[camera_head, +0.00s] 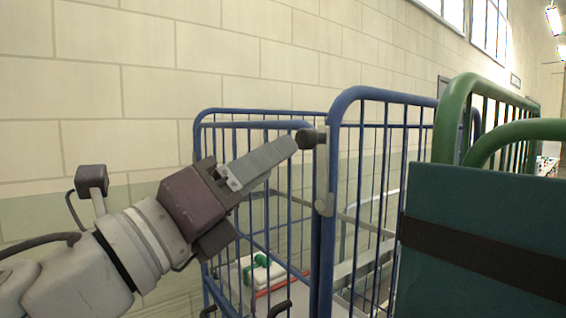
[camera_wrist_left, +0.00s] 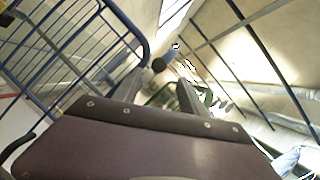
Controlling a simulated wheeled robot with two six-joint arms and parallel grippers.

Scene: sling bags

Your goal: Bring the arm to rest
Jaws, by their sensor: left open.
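My left gripper (camera_head: 284,151) reaches in from the left at the front of a blue wire cage (camera_head: 345,110). Its jaws are open and hold nothing in the left wrist view (camera_wrist_left: 161,80). A dark round knob (camera_head: 306,138) on a grey plate (camera_head: 322,185) at the cage's corner is close to the fingertips in the head view. The knob (camera_wrist_left: 158,65) also shows just beyond the fingers in the left wrist view; I cannot tell whether they touch. A white bag with a green part (camera_head: 262,268) lies low inside the cage. My right gripper is not in view.
A green-framed trolley (camera_head: 455,120) with a dark teal panel (camera_head: 490,215) and black strap (camera_head: 480,255) stands close at the right. A pale block wall (camera_head: 130,60) is behind. Blue bars also surround the gripper in the wrist view (camera_wrist_left: 75,60).

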